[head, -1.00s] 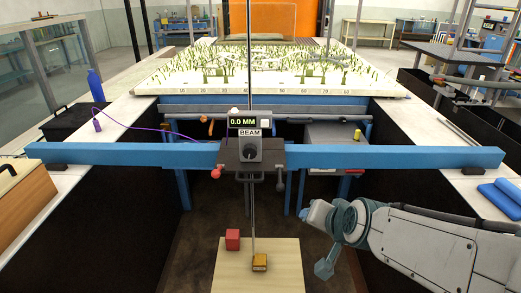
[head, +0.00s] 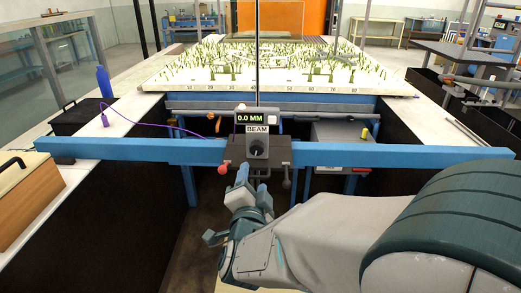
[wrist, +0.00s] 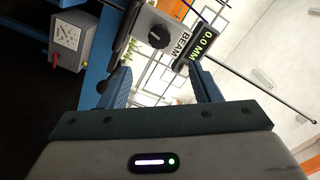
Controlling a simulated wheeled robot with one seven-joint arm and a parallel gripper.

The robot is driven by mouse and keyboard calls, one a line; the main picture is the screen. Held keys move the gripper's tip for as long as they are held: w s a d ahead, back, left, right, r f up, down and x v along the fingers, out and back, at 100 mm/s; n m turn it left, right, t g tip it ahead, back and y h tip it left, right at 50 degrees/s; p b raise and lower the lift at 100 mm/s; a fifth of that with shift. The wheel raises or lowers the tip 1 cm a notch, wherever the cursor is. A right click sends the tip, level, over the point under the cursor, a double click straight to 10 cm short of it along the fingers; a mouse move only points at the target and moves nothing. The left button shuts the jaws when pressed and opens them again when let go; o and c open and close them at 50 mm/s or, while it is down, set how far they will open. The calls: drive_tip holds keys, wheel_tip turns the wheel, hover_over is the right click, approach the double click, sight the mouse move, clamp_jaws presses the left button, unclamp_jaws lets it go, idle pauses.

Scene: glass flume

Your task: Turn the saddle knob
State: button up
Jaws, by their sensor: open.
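The dark saddle (head: 282,150) sits on the blue cross beam (head: 390,156). A grey box on its front, labelled BEAM, carries a round black knob (head: 257,152), and a display above reads 0.0 MM. My gripper (head: 253,178) is just below and in front of the saddle in the head view, its fingers pointing up toward it. In the wrist view the black knob (wrist: 159,37) lies beyond the fingertips, between their lines. My gripper (wrist: 160,70) is open and empty there, apart from the knob.
A red ball handle (head: 223,169) hangs at the saddle's left, and a grey lever (head: 287,183) at its right. A thin vertical rod (head: 257,60) rises through the saddle. The planted white bed (head: 270,68) lies behind the beam. A grey box with a dial (wrist: 68,42) is left in the wrist view.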

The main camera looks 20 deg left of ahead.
sight(257, 150)
drive_tip(key=p+x, duration=0.2)
drive_tip(key=x, duration=1.1)
drive_tip(key=c, duration=1)
